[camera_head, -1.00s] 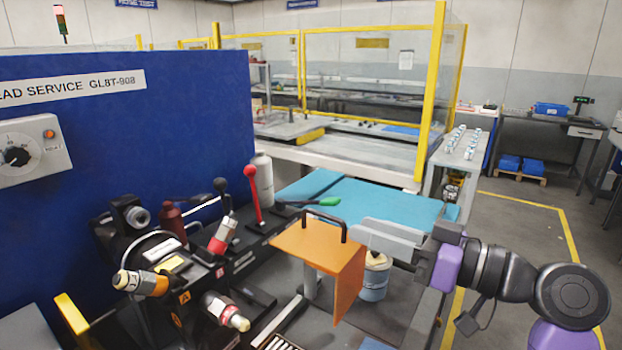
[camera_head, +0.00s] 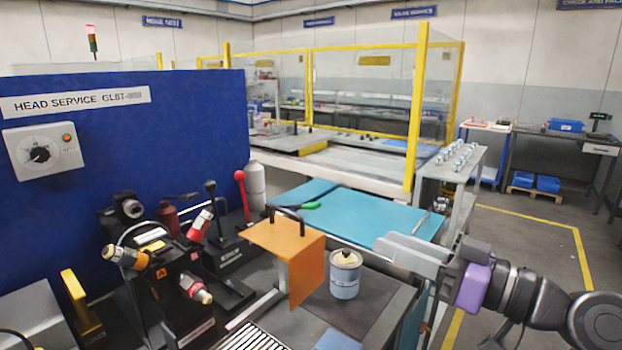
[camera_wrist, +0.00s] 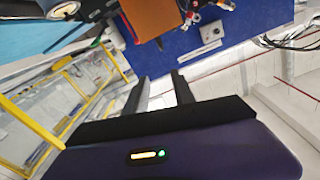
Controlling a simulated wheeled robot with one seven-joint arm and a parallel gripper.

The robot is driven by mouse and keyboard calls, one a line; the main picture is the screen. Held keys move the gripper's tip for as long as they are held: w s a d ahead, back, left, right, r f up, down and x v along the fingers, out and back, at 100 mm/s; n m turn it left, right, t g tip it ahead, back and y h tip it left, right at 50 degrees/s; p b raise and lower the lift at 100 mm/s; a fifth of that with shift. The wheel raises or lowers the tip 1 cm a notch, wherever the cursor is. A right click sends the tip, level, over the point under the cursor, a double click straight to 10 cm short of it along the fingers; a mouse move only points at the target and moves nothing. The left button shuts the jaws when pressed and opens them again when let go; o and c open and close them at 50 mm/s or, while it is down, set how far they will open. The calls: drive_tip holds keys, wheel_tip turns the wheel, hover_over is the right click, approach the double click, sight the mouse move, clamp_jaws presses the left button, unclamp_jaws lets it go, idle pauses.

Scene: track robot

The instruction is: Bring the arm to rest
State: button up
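My gripper (camera_head: 395,252) is at the right of the head view, above the bench and to the right of the orange angled guard with a black handle (camera_head: 285,245). Its long grey fingers point left, and nothing shows held at their tips. In the wrist view the two dark fingers (camera_wrist: 160,85) stand apart with a clear gap between them. The gripper is apart from the guard and from the round tin (camera_head: 345,275) on the bench. My arm extends from the gripper to the lower right corner.
A blue panel (camera_head: 120,150) with a dial box stands at the left. Levers, including a red-knobbed one (camera_head: 241,190), and a machine head with several tools (camera_head: 160,255) stand before it. A teal mat (camera_head: 375,215) lies behind the tin. Open floor (camera_head: 530,235) is at the right.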

drive_tip(key=w+d+m+t+h, duration=0.3)
drive_tip(key=d+m+t+h, duration=0.3)
drive_tip(key=d+m+t, duration=0.1)
drive_tip(key=s+d+f+m+t+h, duration=0.1)
drive_tip(key=s+d+f+m+h, duration=0.35)
drive_tip(key=s+f+h, duration=0.75)
drive_tip(key=s+a+f+n+g+y, duration=0.1)
drive_tip(key=s+f, duration=0.3)
drive_tip(key=s, duration=0.6)
drive_tip(key=s+a+f+n+g+y, duration=0.1)
drive_tip(key=s+f, duration=0.4)
drive_tip(key=s, duration=0.6)
drive_tip(key=s+a+f+n+g+y, duration=0.1)
drive_tip(key=s+f, duration=0.4)
drive_tip(key=s, duration=0.5)
drive_tip(key=shift+s+a+n+g+y, duration=0.4)
drive_tip(key=shift+a+n+g, duration=0.05)
drive_tip(key=shift+a+g, duration=0.5)
